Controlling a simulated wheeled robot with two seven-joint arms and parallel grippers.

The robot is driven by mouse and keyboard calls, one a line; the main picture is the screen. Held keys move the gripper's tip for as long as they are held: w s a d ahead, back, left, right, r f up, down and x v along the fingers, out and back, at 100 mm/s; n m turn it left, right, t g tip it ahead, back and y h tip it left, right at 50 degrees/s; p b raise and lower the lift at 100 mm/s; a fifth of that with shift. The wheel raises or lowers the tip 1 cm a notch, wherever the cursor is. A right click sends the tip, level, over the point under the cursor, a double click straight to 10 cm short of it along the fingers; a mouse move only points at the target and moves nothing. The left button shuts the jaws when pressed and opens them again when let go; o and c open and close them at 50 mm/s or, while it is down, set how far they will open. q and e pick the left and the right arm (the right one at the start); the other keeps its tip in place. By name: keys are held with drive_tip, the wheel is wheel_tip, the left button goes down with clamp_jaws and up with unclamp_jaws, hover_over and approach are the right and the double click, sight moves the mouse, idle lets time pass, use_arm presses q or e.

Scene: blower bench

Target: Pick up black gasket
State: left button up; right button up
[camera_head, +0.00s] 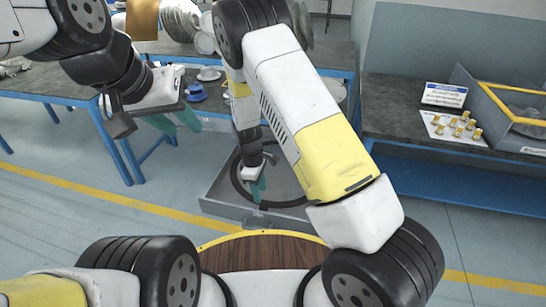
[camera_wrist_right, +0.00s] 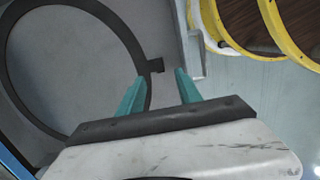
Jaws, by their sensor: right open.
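The black gasket is a large thin ring (camera_head: 234,178) with a small tab; it lies flat in a grey tray (camera_head: 222,209) in the head view. In the right wrist view the gasket (camera_wrist_right: 154,66) fills the left side, its tab pointing right. My right gripper (camera_head: 259,190) is over the tray at the ring's near side, partly hiding it. In the right wrist view its teal fingers (camera_wrist_right: 162,76) are apart, on either side of the tab; whether they touch it I cannot tell. My left gripper (camera_head: 174,122) has its fingers apart, empty, in front of the left bench.
The left bench (camera_head: 62,82) holds blue and white parts (camera_head: 196,92). The right bench (camera_head: 390,105) bears a sign (camera_head: 444,95), several brass fittings (camera_head: 458,127) and a grey, yellow-edged housing (camera_head: 505,105). My right arm covers part of the tray. Floor is clear at left.

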sight(263, 208)
drive_tip(key=f, duration=0.8)
drive_tip(key=shift+d, duration=0.35)
drive_tip(key=shift+c, duration=0.2)
clamp_jaws()
